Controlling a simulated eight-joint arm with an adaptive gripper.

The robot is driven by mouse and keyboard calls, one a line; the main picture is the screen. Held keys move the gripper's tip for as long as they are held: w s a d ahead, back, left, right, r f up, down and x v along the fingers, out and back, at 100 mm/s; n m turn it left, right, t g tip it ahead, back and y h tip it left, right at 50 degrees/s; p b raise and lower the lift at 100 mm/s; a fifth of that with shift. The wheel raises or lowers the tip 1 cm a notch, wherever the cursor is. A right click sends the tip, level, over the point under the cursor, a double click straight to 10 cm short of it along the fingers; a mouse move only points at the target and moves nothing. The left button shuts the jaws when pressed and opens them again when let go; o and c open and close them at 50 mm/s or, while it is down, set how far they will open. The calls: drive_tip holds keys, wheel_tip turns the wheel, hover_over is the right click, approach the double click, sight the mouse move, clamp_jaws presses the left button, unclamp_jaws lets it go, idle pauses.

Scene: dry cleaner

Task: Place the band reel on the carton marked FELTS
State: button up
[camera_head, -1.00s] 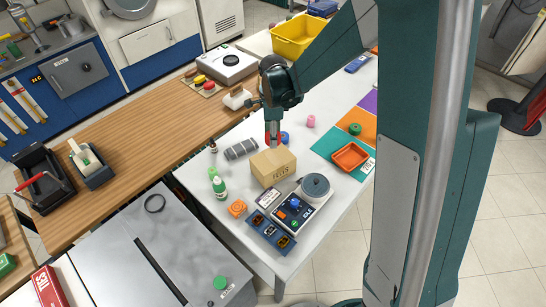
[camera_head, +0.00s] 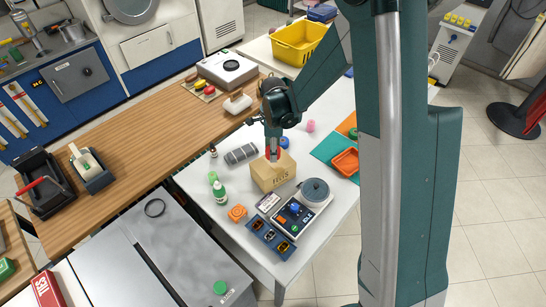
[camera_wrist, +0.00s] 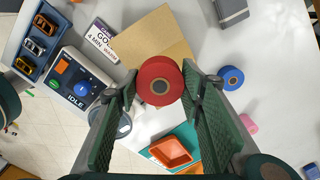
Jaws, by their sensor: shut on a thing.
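A red band reel (camera_wrist: 160,82) with a dark centre hole is held between the fingers of my gripper (camera_wrist: 160,90) in the wrist view. In the head view, my gripper (camera_head: 273,155) is over the back part of the brown carton marked FELTS (camera_head: 275,180), with a little red showing at its tips. The carton stands on the white table, and its top also shows behind the reel in the wrist view (camera_wrist: 155,38). The reel overlaps the carton's edge in that view. I cannot tell whether the reel touches the carton.

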drive_tip(key=shift+f, duration=0.1)
drive_tip(key=shift+f, duration=2)
drive_tip(key=shift+f+b, duration=0.4)
drive_tip(key=shift+f, duration=0.1)
drive_tip(key=o, duration=0.9)
drive_tip(key=shift+r, duration=0.1)
drive_tip(key=shift+r+p, duration=0.5)
drive_tip(key=shift+p, duration=0.2)
drive_tip(key=shift+r+b, duration=0.45)
drive_tip(key=shift+r, duration=5.5)
